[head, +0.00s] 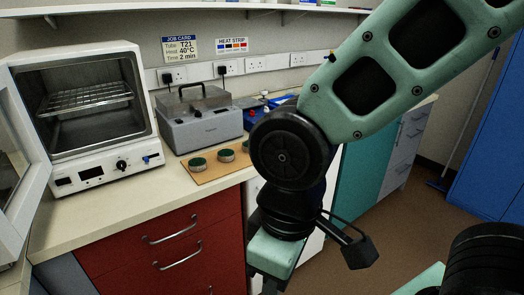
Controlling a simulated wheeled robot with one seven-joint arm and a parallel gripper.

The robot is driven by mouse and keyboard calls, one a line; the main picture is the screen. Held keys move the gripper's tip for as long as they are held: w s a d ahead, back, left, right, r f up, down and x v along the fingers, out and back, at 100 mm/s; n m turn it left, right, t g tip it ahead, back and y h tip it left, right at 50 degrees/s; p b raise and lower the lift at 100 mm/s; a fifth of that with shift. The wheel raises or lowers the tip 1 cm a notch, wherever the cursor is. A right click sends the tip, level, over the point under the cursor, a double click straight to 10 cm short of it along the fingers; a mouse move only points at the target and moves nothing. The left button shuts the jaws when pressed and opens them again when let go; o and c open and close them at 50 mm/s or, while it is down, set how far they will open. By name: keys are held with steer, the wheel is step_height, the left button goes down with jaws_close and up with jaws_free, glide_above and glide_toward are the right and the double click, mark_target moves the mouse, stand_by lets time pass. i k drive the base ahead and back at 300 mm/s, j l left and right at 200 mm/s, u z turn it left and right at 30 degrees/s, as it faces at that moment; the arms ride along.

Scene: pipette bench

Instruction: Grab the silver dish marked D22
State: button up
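Three small round dishes with silver sides and dark green tops stand in a row on a tan board: a left dish (197,164), a middle dish (226,156) and a right dish (246,147). Any markings on them are too small to read, so I cannot tell which is D22. My gripper (268,287) hangs at the bottom edge of the head view, in front of the bench and to the right of the red drawers. Its fingers are cut off by the frame. It is well apart from the dishes.
The tan board (203,179) lies on the counter before a grey lidded heater (205,128). An oven (85,120) with its door open stands at left. Red drawers (165,245) are below. Blue items (250,112) sit right of the heater, partly behind my arm.

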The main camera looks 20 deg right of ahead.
mark_target(225, 155)
steer(key=i+l+z, duration=0.2)
steer(key=i+l, duration=0.5)
steer(key=i, duration=0.1)
